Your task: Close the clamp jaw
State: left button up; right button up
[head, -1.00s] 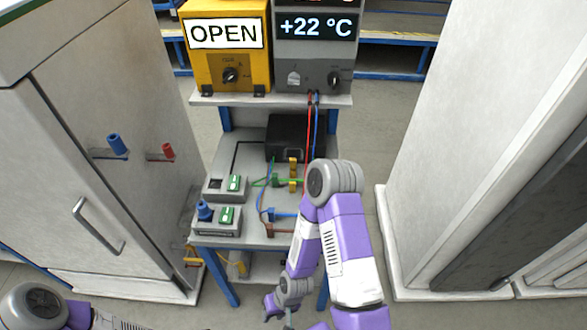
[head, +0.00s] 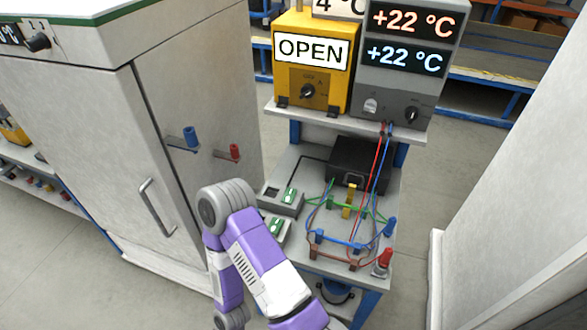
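I cannot pick out the clamp jaw with certainty in the head view. A wired fixture on the bench holds green, blue and brown blocks, with a yellow upright piece (head: 348,201) in its middle. A red-capped fitting on a grey base (head: 381,264) stands at the bench's front right corner, and a blue post (head: 389,227) stands behind it. A dark curved piece with blue (head: 337,293) shows below the bench top.
A yellow box (head: 312,60) reading OPEN and a grey meter (head: 403,65) reading +22 °C stand on the upper shelf (head: 335,125). A grey cabinet with a handle (head: 157,207) is at left. A pale wall (head: 515,200) is at right. Bare floor (head: 425,190) lies between bench and wall.

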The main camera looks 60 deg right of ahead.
aim_at(351, 187)
jog(key=u, duration=0.35)
jog(key=k, duration=1.1)
jog(key=z, duration=0.85)
